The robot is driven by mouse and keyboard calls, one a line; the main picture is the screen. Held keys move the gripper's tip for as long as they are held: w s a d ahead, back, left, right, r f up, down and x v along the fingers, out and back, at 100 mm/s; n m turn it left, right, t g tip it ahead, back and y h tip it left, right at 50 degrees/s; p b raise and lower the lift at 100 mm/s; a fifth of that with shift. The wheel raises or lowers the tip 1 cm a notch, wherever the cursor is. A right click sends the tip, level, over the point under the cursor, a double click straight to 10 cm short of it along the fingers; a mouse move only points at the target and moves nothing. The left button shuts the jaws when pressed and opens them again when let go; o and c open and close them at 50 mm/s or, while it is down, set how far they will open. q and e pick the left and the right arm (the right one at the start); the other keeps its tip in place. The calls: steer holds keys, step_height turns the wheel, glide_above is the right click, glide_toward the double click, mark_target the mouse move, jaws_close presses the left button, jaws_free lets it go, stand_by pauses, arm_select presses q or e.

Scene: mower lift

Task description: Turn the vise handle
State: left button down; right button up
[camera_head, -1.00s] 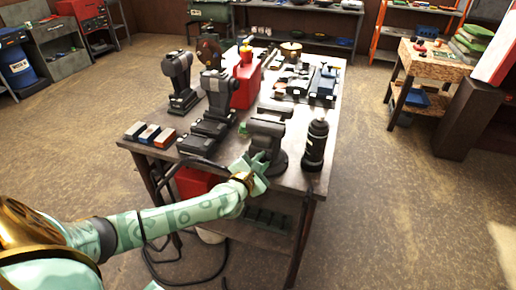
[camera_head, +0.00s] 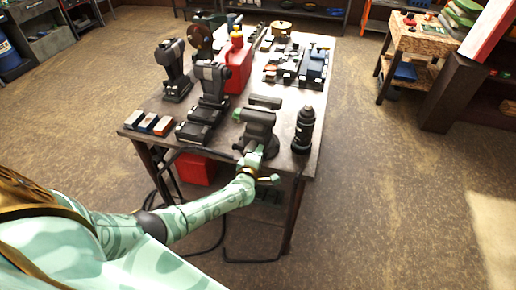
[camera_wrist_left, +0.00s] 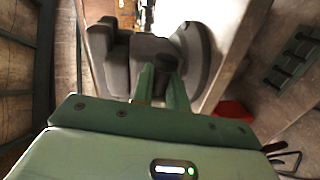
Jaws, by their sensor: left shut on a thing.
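The dark grey vise (camera_head: 258,127) stands at the near edge of the workbench, between the power tools and a black bottle. It also shows in the left wrist view (camera_wrist_left: 140,60), dark and close in front of the fingers. My left gripper (camera_head: 258,156) is at the near side of the vise, at its handle. In the left wrist view its two green fingers (camera_wrist_left: 160,88) are close together against the vise's near end. It is shut on the vise handle, which the fingers mostly hide. My right gripper is not in view.
The workbench (camera_head: 225,150) holds black power tools (camera_head: 205,110), a red canister (camera_head: 238,65), small coloured blocks (camera_head: 148,123) and a black bottle (camera_head: 304,130) just right of the vise. Black cables hang below the near edge. The floor to the right is clear.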

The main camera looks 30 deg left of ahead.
arm_select(q)
steer(key=shift+f+m, duration=0.3)
steer(key=shift+m, duration=0.4)
steer(key=shift+s+a+f+m+y+p, duration=0.1)
steer(key=shift+f+m+y+p, duration=0.15)
steer(key=shift+m, duration=0.35)
steer(key=shift+f+m+y+p, duration=0.15)
steer(key=shift+m+y, duration=0.2)
steer(key=shift+m, duration=0.25)
steer(key=shift+s+a+f+m+t+y+b, duration=0.2)
steer(key=shift+a+m+y+b, duration=0.35)
steer(key=shift+m, duration=2)
steer(key=shift+s+a+f+m+t+y+b, duration=0.1)
steer(key=shift+a+f+m+t+y+b, duration=0.45)
steer(key=shift+m, duration=2.05)
steer(key=shift+s+a+r+m+t+y+b, duration=0.25)
steer(key=shift+a+m+b, duration=0.6)
steer(key=shift+m, duration=1.7)
steer(key=shift+w+f, duration=0.1)
steer(key=shift+f, duration=0.05)
steer(key=c, duration=1.5)
jaws_free()
steer(key=shift+o, duration=0.2)
